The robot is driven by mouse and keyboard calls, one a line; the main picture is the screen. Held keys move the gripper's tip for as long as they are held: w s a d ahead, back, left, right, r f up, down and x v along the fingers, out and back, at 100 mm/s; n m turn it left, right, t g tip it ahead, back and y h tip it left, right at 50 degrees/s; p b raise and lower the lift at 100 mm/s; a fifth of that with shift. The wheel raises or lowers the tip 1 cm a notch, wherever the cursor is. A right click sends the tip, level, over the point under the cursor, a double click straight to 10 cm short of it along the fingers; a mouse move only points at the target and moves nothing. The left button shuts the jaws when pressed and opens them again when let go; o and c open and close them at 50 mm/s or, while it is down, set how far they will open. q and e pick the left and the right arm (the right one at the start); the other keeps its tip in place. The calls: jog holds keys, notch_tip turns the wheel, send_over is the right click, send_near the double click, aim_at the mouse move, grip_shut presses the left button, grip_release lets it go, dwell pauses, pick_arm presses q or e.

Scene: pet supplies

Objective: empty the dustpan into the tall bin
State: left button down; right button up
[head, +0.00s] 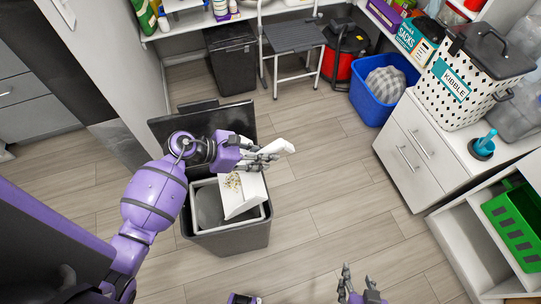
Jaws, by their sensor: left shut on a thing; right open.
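The white dustpan (247,200) is in the head view, tilted over the open mouth of a dark grey bin (230,241). Small brown crumbs (233,181) show on the upper part of the pan. My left gripper (272,157) is shut on the dustpan's handle, which sticks out to the upper right past the fingers. The bin's black lid (165,128) stands open behind my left arm. Part of the bin's inside is hidden by the dustpan. My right gripper (359,286) is open and empty at the bottom edge, away from the bin.
A second, dark bin (232,58) stands shut by the back shelf. A grey step stool (294,37) and a blue tub (370,107) are further right. White drawers (405,154) carry a dotted kibble box (462,88). The wooden floor right of the open bin is clear.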

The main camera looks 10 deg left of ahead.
pick_arm(q)
jog(key=shift+s+a+r+t+h+b, duration=0.15)
jog(key=shift+s+a+r+h+b, duration=0.15)
jog(key=shift+a+b, duration=0.15)
jog(key=shift+s+a+r+t+h+b, duration=0.2)
jog(key=shift+s+a+r+b, duration=0.1)
jog(key=shift+a, duration=0.25)
jog(key=shift+s+a+r+h+b, duration=0.3)
jog(key=shift+a+r+h+b, duration=0.1)
jog(key=shift+a+b, duration=0.2)
jog(key=a+b, duration=0.1)
jog(key=s+a+r+t+h+b, duration=0.1)
jog(key=a+b, duration=0.1)
jog(key=shift+s+r+h+b, duration=0.3)
jog(key=shift+r+h, duration=0.05)
jog(key=shift+h, duration=0.05)
jog(key=shift+s+a+r+t+h+b, duration=0.25)
jog(key=shift+a+r+t+h+b, duration=0.15)
jog(key=shift+a+r+b, duration=0.25)
pick_arm(e)
notch_tip(320, 180, down, 8)
jog(key=s, duration=0.2)
jog(key=shift+r+g, duration=0.15)
jog(key=shift+g, duration=0.15)
jog(key=shift+w, duration=0.25)
jog(key=shift+r, duration=0.1)
